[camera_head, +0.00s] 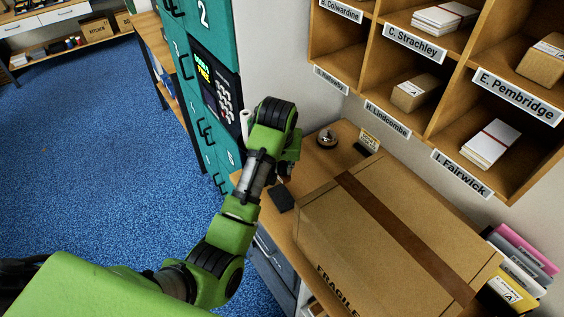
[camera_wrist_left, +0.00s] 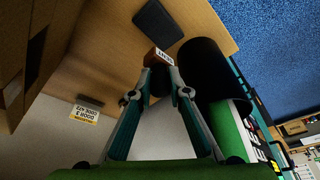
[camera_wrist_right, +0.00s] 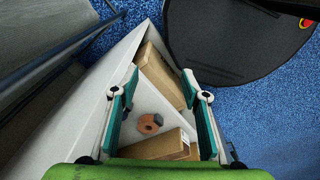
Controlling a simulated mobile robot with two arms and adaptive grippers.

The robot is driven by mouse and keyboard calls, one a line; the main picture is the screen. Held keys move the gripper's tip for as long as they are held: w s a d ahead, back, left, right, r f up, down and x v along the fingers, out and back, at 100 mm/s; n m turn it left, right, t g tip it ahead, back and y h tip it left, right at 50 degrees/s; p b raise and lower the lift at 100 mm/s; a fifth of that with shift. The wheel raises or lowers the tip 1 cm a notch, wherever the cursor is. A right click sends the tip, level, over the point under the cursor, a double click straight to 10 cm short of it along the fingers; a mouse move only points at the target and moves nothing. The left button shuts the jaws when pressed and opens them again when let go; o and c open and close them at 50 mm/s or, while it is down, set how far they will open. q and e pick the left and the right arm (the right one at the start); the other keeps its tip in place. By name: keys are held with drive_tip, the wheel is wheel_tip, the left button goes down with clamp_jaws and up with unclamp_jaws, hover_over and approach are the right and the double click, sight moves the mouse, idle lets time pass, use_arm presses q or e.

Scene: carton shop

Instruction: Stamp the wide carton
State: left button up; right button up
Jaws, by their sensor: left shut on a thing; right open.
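The wide carton (camera_head: 385,240) lies closed on the wooden desk, with a brown tape strip along its top and FRAGILE lettering on its near side. My left gripper (camera_wrist_left: 160,84) is shut on a small wooden stamp (camera_wrist_left: 157,56) with a pale label on its end. In the head view the left gripper (camera_head: 286,166) is beyond the carton's left corner, mostly hidden by my wrist. A dark flat pad (camera_head: 283,199) lies on the desk close to it; it also shows in the left wrist view (camera_wrist_left: 157,23). My right gripper (camera_wrist_right: 160,95) is open and empty, away from the desk.
A bell (camera_head: 327,139) and a small sign (camera_head: 370,141) stand behind the carton. Pigeonholes (camera_head: 430,110) are above, teal lockers (camera_head: 205,95) to the left. Below the right gripper is a white bin (camera_wrist_right: 75,125) holding cartons and a tape roll (camera_wrist_right: 149,124).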

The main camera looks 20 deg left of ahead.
sight(282, 177)
use_arm(q)
drive_tip(key=shift+s+a+f, duration=0.15)
drive_tip(key=shift+s+f, duration=0.2)
drive_tip(key=shift+f, duration=0.2)
drive_tip(key=x, duration=0.3)
drive_tip(key=shift+s+f, duration=0.25)
drive_tip(key=shift+s, duration=0.1)
drive_tip(key=shift+f, duration=1.1)
use_arm(e)
drive_tip(key=shift+a+r, duration=0.1)
drive_tip(key=shift+a, duration=0.3)
drive_tip(key=shift+d, duration=0.1)
use_arm(q)
drive_tip(key=shift+f, duration=0.65)
use_arm(e)
drive_tip(key=shift+a+f, duration=0.2)
drive_tip(key=shift+a, duration=0.05)
use_arm(q)
drive_tip(key=shift+s+f, duration=0.1)
drive_tip(key=shift+f, duration=0.05)
use_arm(e)
drive_tip(key=shift+d+r, duration=0.2)
